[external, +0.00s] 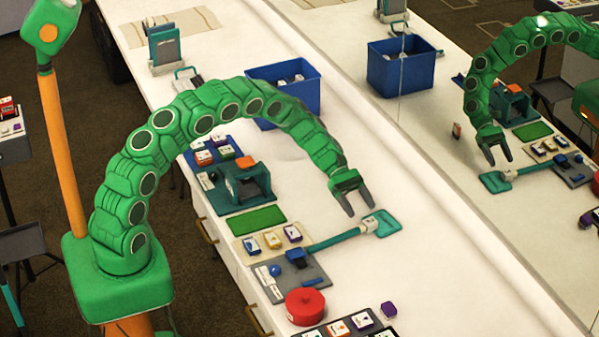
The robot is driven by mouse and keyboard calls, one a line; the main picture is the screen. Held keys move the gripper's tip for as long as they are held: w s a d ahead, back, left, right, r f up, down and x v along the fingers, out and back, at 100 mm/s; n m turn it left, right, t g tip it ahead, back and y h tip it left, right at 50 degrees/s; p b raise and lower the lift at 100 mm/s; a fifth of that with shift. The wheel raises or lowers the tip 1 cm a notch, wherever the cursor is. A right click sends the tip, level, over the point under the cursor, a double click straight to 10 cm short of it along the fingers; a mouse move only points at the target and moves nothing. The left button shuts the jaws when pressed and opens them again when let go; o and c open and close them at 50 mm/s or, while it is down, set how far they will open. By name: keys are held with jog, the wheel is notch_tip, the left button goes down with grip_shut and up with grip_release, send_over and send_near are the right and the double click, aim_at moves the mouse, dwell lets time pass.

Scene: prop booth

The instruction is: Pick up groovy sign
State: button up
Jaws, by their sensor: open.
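A teal paddle-shaped sign (387,224) lies flat on the white counter, with a long teal handle (334,240) running left and a white label where the two meet. Its lettering is too small to read, so I cannot confirm that it is the groovy sign. My gripper (361,212) is open and empty, fingers pointing down, close to the label end of the handle. In this view its fingertips end just behind the label. I cannot tell the exact height gap, and no contact is clear.
The handle's left end reaches a grey tray (266,290) with blue items. A beige tray (240,250), green mat (257,219), red round container (305,306) and blue bin (309,101) are nearby. A mirror (440,120) borders the counter's right side. Counter beyond the sign is clear.

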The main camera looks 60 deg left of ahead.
aim_at(380, 221)
jog(key=shift+x, duration=1.45)
jog(key=c, duration=1.2)
